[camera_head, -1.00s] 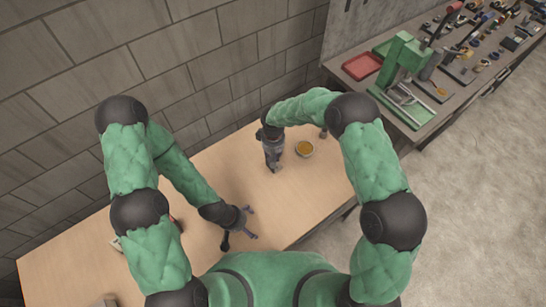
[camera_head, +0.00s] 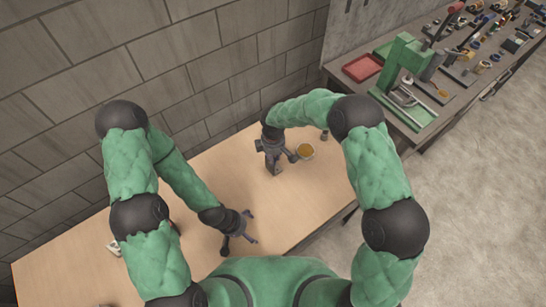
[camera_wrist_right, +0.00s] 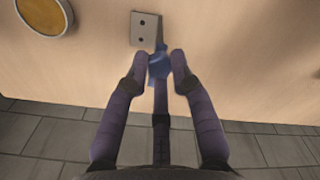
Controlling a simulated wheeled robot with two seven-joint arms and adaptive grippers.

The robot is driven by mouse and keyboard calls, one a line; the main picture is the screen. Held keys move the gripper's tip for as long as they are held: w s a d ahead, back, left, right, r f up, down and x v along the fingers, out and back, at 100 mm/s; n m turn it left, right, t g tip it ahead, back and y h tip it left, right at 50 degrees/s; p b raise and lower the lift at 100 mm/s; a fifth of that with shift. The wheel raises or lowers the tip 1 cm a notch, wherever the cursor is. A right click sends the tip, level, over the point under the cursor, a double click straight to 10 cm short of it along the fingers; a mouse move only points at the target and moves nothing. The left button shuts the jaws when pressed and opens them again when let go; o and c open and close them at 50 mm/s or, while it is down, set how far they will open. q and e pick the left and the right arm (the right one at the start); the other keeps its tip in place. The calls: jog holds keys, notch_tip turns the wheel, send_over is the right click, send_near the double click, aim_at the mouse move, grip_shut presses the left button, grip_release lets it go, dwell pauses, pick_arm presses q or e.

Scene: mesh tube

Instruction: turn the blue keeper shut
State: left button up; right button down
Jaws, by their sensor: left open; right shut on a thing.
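The blue keeper (camera_wrist_right: 158,66) shows in the right wrist view as a small blue piece between my right fingertips, partly covered by them. A small grey plate with two dark holes (camera_wrist_right: 146,29) lies on the table just beyond it. My right gripper (camera_wrist_right: 159,70) is shut on the keeper, low over the table. In the head view my right gripper (camera_head: 274,168) points down at the table and hides the keeper. My left gripper (camera_head: 250,226) is open and empty over the table, nearer to my body and apart from the keeper.
A round dish with a yellow-brown inside (camera_head: 306,151) stands right of my right gripper. The wooden table (camera_head: 310,195) is mostly clear between the arms. A block wall (camera_head: 200,70) runs along its back. A bench with a red tray (camera_head: 362,67), a green press and tools stands at right.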

jog(key=shift+n, duration=0.4)
jog(key=c, duration=1.1)
grip_release()
jog(key=shift+o, duration=0.2)
jog(key=shift+r, duration=0.1)
notch_tip(320, 180, up, 12)
